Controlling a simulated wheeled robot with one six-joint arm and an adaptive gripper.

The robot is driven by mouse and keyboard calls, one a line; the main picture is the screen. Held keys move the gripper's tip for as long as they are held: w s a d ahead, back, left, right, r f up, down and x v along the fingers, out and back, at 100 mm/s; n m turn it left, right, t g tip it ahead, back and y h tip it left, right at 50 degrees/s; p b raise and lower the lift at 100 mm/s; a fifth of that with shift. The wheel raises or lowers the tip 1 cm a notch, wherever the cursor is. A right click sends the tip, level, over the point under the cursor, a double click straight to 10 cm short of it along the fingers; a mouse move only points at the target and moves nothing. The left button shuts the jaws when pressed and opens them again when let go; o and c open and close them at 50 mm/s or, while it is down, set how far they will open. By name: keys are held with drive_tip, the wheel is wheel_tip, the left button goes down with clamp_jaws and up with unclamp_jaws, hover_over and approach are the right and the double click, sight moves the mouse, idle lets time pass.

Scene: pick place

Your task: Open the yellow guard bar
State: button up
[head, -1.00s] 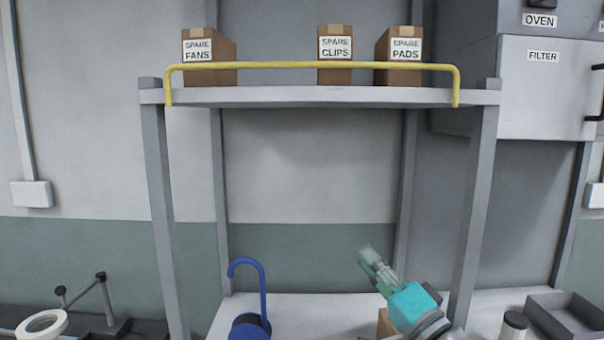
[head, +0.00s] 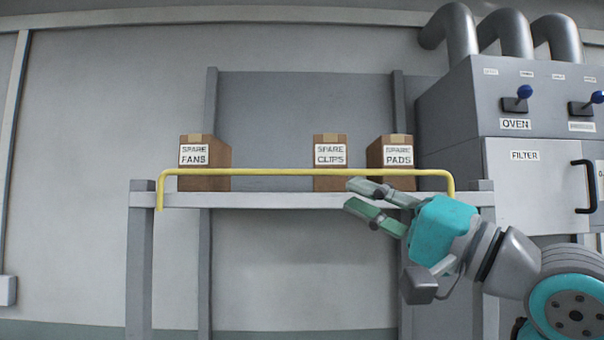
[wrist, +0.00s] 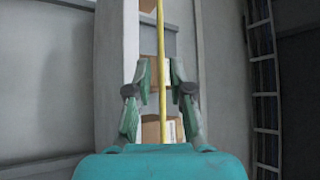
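The yellow guard bar (head: 270,172) runs across the front of the shelf (head: 265,200), with bent ends coming down at both sides. It stands up in front of the boxes. My gripper (head: 352,196) is open and empty, reaching in from the right, with its fingertips close to the right half of the bar and slightly below it in the head view. In the wrist view, the bar (wrist: 162,110) runs lengthwise through the gap between the fingers of my gripper (wrist: 159,75). I cannot tell whether the bar lies between the fingers or beyond them.
Boxes labelled SPARE FANS (head: 205,165), SPARE CLIPS (head: 330,150) and SPARE PADS (head: 390,150) stand on the shelf behind the bar. At right are an oven unit (head: 460,105) and a filter cabinet (head: 525,185) with a black handle. The left of the shelf front is clear.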

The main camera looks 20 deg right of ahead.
sight(309, 174)
drive_tip(key=x, duration=1)
drive_tip(key=shift+w+a+r, duration=0.15)
drive_tip(key=shift+w+a, duration=0.05)
drive_tip(key=shift+w, duration=0.05)
drive_tip(key=shift+c, duration=0.3)
clamp_jaws()
